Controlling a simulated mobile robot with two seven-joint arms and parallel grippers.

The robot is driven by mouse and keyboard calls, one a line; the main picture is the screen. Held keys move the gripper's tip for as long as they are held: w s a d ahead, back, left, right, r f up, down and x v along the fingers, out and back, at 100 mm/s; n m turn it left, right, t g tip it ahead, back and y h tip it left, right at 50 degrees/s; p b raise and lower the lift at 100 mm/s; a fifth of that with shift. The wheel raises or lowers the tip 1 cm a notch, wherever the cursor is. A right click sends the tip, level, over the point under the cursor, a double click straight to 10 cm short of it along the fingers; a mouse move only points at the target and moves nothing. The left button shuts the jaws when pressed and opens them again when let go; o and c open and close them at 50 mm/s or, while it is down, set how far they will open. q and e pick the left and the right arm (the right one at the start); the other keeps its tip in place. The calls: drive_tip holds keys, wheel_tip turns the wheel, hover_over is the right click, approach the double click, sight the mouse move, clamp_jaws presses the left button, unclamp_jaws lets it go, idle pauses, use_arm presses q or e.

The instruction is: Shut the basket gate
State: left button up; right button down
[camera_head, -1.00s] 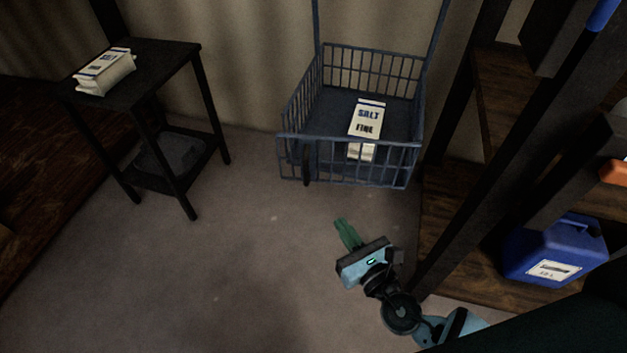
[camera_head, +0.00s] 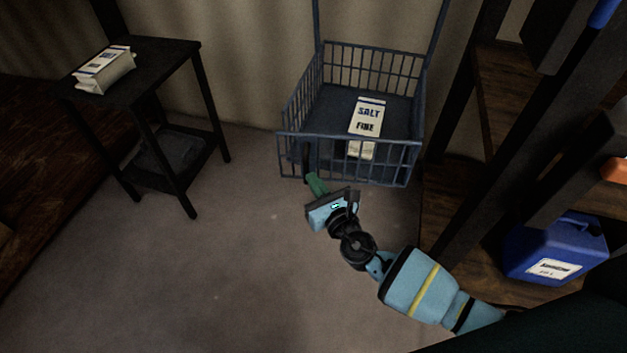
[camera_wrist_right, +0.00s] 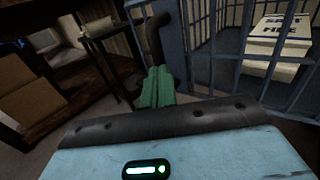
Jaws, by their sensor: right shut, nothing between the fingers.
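The blue-grey wire basket (camera_head: 372,103) stands against the curtain, with its barred front gate (camera_head: 365,166) upright towards me. I cannot tell whether the gate is fully shut or slightly ajar. A dark handle (camera_head: 306,156) is near the gate's left end; it shows as a dark curved bar in the wrist view (camera_wrist_right: 154,42). My right gripper (camera_head: 314,180) has its green fingers shut and empty, just in front of and below the handle. In the wrist view the fingertips (camera_wrist_right: 157,76) are close to the handle; contact is unclear. My left gripper is not in view.
A white salt bag (camera_head: 368,116) lies in the basket. A black side table (camera_head: 150,68) with another white bag (camera_head: 104,72) stands left. A wooden shelf with a blue jug (camera_head: 553,247) is close on the right. The floor at front left is clear.

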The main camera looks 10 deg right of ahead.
sight(313, 164)
drive_tip(key=shift+w+a, duration=0.1)
drive_tip(key=shift+w, duration=0.25)
drive_tip(key=w+h, duration=0.1)
drive_tip(key=w+m+h, duration=0.2)
drive_tip(key=w, duration=0.1)
drive_tip(key=shift+w+d+t+b, duration=0.1)
drive_tip(key=shift+d+t+b, duration=0.2)
drive_tip(key=shift+b, duration=0.1)
drive_tip(key=shift+w+h, duration=0.25)
drive_tip(key=shift+h, duration=0.15)
drive_tip(key=shift+d+r, duration=0.2)
